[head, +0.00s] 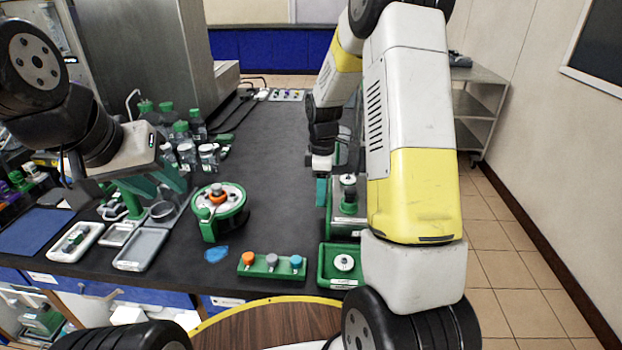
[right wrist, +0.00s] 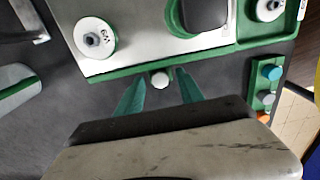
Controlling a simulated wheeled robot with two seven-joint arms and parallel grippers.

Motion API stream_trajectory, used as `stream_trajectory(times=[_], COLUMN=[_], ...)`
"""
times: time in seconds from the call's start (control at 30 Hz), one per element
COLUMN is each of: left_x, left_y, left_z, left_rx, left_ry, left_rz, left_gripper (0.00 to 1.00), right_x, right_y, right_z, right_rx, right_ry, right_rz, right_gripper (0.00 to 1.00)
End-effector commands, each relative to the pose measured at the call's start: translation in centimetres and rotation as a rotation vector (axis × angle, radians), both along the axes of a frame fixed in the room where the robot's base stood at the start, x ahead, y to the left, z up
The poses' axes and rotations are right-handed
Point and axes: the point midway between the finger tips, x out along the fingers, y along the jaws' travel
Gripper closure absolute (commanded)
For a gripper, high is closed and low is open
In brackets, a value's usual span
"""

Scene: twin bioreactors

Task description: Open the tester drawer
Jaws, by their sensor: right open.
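The tester (head: 345,222) is a green-and-white unit on the right side of the bench, partly hidden by my right arm. In the right wrist view its pale top (right wrist: 135,62) has a green edge. A small round white knob (right wrist: 159,79), apparently the drawer's, sits close to that edge; the drawer looks closed. My right gripper (right wrist: 159,88) is open, its two green fingers on either side of the knob with gaps showing. In the head view the right gripper (head: 321,190) is beside the tester. My left gripper (head: 152,188) appears open and empty over the bench's left part.
A green round device (head: 218,208) with an orange knob stands mid-bench. A green strip with coloured knobs (head: 272,264) and a green tray (head: 340,265) lie near the front edge. White trays (head: 141,249) and green-capped bottles (head: 187,150) are at the left. The bench's middle back is clear.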

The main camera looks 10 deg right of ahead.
Motion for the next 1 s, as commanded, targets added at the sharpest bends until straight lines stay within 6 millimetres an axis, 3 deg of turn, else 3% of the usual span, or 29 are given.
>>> stream_trajectory(times=[0.03,0.23,1.0], left_x=[0.0,0.0,0.0], left_y=[0.0,0.0,0.0], left_z=[0.0,0.0,0.0], left_rx=[0.0,0.0,0.0], left_ry=[0.0,0.0,0.0], left_rz=[0.0,0.0,0.0], left_gripper=[0.64,0.64,0.64], right_x=[0.0,0.0,0.03], right_y=[0.0,0.01,0.0], right_z=[0.01,0.03,0.06], right_rx=[0.0,0.0,0.0], right_ry=[0.0,0.0,-0.001], right_rz=[0.0,0.0,0.0], right_gripper=[0.6,0.99,1.0])
